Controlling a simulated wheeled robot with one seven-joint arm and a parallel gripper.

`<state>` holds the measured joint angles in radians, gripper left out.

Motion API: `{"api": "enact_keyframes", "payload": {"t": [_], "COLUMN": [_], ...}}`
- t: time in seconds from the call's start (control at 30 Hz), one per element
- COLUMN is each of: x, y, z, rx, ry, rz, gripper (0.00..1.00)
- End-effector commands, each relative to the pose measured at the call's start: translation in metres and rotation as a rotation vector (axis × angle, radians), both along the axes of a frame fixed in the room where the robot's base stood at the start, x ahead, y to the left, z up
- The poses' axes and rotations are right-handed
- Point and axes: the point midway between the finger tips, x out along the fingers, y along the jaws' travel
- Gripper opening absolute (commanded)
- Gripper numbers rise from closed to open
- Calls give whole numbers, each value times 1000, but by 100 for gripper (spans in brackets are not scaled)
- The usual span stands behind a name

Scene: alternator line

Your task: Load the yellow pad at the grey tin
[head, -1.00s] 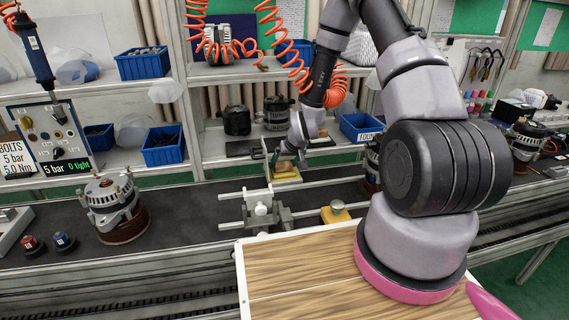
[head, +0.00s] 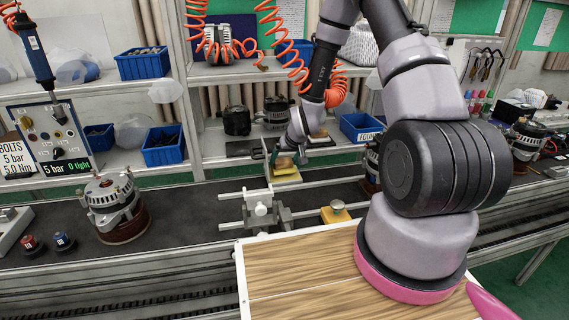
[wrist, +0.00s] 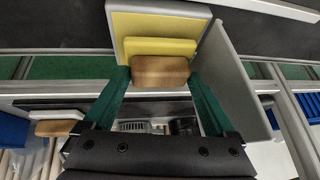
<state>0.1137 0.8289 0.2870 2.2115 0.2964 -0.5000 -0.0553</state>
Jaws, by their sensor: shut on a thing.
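My gripper (wrist: 158,78) is shut on the brown wooden handle (wrist: 160,70) of the yellow pad (wrist: 160,47), with one green finger on each side. The pad lies over, or just in front of, a paler yellow square face with a thin grey edge (wrist: 116,35); I cannot tell whether this is the grey tin or whether they touch. In the head view the yellow pad (head: 286,175) is low at the front of the shelf, behind the belt, with my gripper (head: 274,158) at its handle.
A grey panel (wrist: 238,80) stands close on the right in the wrist view. A second wooden handle (wrist: 56,128) on a pale pad is at the left there. A grey clamp fixture (head: 260,209) and a yellow block with a grey round top (head: 336,212) stand nearer me. An alternator (head: 115,208) is left.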

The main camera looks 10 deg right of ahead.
Motion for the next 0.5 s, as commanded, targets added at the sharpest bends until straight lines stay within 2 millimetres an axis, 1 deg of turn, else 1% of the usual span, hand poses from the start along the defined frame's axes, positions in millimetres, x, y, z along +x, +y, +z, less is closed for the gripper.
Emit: {"api": "enact_keyframes", "payload": {"t": [0.5], "x": [1], "y": [0], "z": [43], "rx": [0], "ry": [-3], "rz": [0], "gripper": [46]}}
